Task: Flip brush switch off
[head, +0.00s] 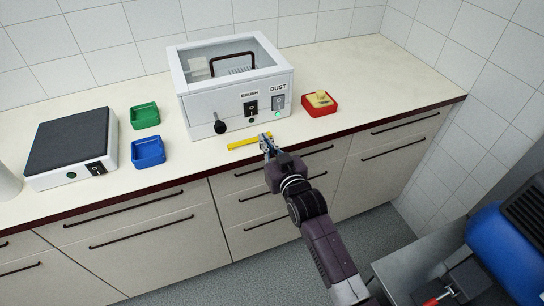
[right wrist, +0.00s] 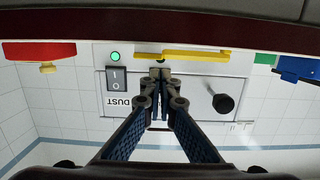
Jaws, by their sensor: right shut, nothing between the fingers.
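The white box machine (head: 205,113) with a clear lid stands on the counter. Its front has a black BRUSH switch (head: 251,108) with a dark lamp below, and a grey DUST switch (head: 279,102) with a lit green lamp. I cannot tell the BRUSH rocker's position. My right gripper (head: 265,140) is shut and empty, low in front of the panel, below the BRUSH switch. In the right wrist view, upside down, the fingertips (right wrist: 160,73) cover the BRUSH switch area; the DUST switch (right wrist: 117,78) shows beside them. My left gripper is not in view.
A yellow bar (head: 243,143) lies by the gripper at the counter's front. A black knob (head: 220,127) sticks out of the machine. A red tray (head: 320,109) stands right; green (head: 145,115) and blue (head: 148,151) trays and a black-topped device (head: 70,140) stand left.

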